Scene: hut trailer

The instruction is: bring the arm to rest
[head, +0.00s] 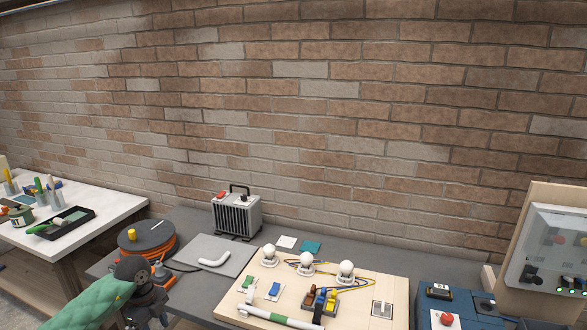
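My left arm, in a green quilted sleeve, comes in at the bottom left. Its dark wrist end (148,300) is in front of the grey bench (190,218), near the orange cable reel (146,236). The fingertips are not clearly visible, so I cannot tell whether the gripper is open or holds anything. My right gripper is not in view.
A wooden board (362,290) with several bulbs, switches and wires lies right of the arm. A grey heater-like box (237,213) stands behind a grey mat (214,254) bearing a white bent tube (215,260). A white table (95,215) is at left, a control panel (548,252) at right.

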